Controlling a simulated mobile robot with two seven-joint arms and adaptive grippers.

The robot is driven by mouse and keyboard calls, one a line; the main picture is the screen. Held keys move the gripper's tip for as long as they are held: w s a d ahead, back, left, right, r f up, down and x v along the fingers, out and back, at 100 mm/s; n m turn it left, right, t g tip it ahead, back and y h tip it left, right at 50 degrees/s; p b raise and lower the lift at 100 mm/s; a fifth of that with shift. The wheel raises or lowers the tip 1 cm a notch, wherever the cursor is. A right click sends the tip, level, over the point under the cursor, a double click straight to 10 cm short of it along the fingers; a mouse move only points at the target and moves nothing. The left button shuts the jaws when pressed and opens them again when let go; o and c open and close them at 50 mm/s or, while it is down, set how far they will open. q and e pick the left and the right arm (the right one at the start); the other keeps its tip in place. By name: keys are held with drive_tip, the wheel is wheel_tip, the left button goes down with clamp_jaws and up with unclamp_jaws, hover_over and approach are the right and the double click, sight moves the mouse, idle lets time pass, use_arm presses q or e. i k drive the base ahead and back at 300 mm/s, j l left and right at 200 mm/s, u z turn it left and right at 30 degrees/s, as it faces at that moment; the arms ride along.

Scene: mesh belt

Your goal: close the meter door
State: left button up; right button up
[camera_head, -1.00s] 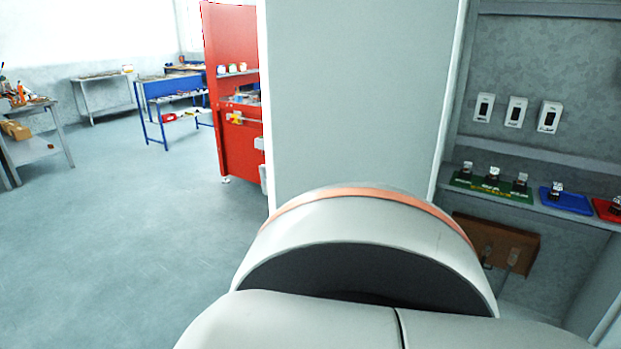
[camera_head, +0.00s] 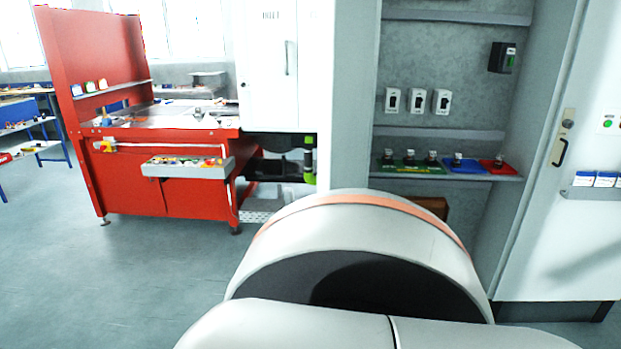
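Neither gripper shows in the head view. No door is clearly marked as the meter door. A white door panel (camera_head: 545,215) with a black handle stands at the right, beside an open grey recess (camera_head: 465,60) with shelves. I cannot tell whether this panel belongs to the recess. A narrow pale panel (camera_head: 350,100) edges the recess on the left. A white cabinet (camera_head: 268,85) with an upright handle stands left of that panel, and its front looks shut. My own white body hides the lower part of the recess.
The recess holds several small devices on green, blue and red trays (camera_head: 465,165), with white boxes above. A red workbench (camera_head: 165,190) with a projecting tray stands at the left. The floor (camera_head: 110,280) at the lower left is clear.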

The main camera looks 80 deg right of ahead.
sight(347, 28)
drive_tip(key=i+z, duration=0.2)
drive_tip(key=z, duration=0.25)
drive_tip(key=i+j+z, duration=0.1)
drive_tip(key=z, duration=0.35)
drive_tip(key=i+j+z, duration=0.2)
drive_tip(key=z, duration=0.25)
drive_tip(key=i+j+z, duration=0.1)
drive_tip(key=z, duration=0.4)
drive_tip(key=i+j+z, duration=0.15)
drive_tip(key=z, duration=0.3)
drive_tip(key=i+j+z, duration=0.15)
drive_tip(key=z, duration=0.35)
drive_tip(key=i+j+z, duration=0.15)
drive_tip(key=z, duration=0.2)
drive_tip(key=i+j+z, duration=0.1)
drive_tip(key=j+z, duration=0.25)
drive_tip(key=i+j+z, duration=0.1)
drive_tip(key=z, duration=0.25)
drive_tip(key=j, duration=0.1)
